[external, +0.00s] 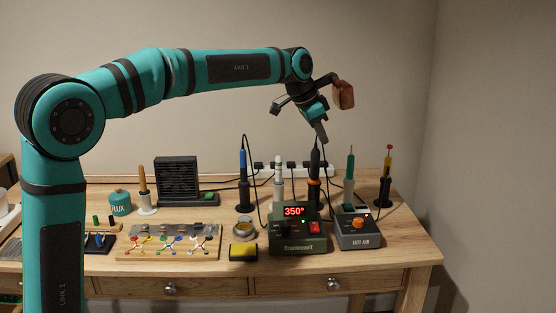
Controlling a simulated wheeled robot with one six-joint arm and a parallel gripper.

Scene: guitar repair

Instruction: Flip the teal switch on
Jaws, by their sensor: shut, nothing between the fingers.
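No switch shows clearly as teal at this size. A small green patch (209,196) sits on the base beside the black slatted fan box (178,180), and I cannot tell whether it is a switch. The green soldering station (298,244) shows a lit red 350° display and a red switch (314,227). The grey hot air unit (358,241) has an orange knob (358,224). My gripper (322,138) is shut and empty, pointing down in the air above the back right of the bench, apart from everything on it.
Upright tools in holders, including a blue-handled one (242,163) and a teal-handled one (350,168), stand along the back. A white power strip (288,169) with black cables lies behind them. A yellow sponge (243,252) and a wire board (165,252) lie in front.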

